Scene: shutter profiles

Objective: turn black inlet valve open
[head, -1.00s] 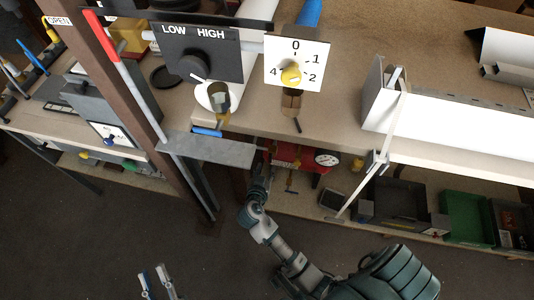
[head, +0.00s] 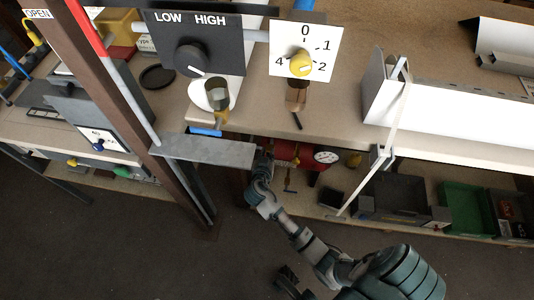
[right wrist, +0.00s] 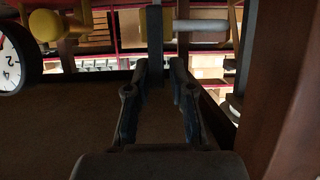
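My right gripper (head: 262,160) reaches under the bench front to the left end of a red tank (head: 300,157) with a white dial gauge (head: 326,156). In the right wrist view the gripper (right wrist: 160,68) is open, its two fingers apart. A narrow dark grey upright bar (right wrist: 155,28) stands in line with the gap, near the fingertips. Contact cannot be told. I cannot make out for sure which part is the black inlet valve; that area is small and partly hidden by the gripper. A dark shape (head: 290,284) at the bottom may be my left gripper.
A grey metal shelf (head: 205,150) and a brown post (head: 125,100) stand left of the right gripper. The bench top (head: 345,125) is above it. Black bins (head: 400,203) and a green bin (head: 466,208) are to the right. A yellow knob (right wrist: 44,25) is left in the wrist view.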

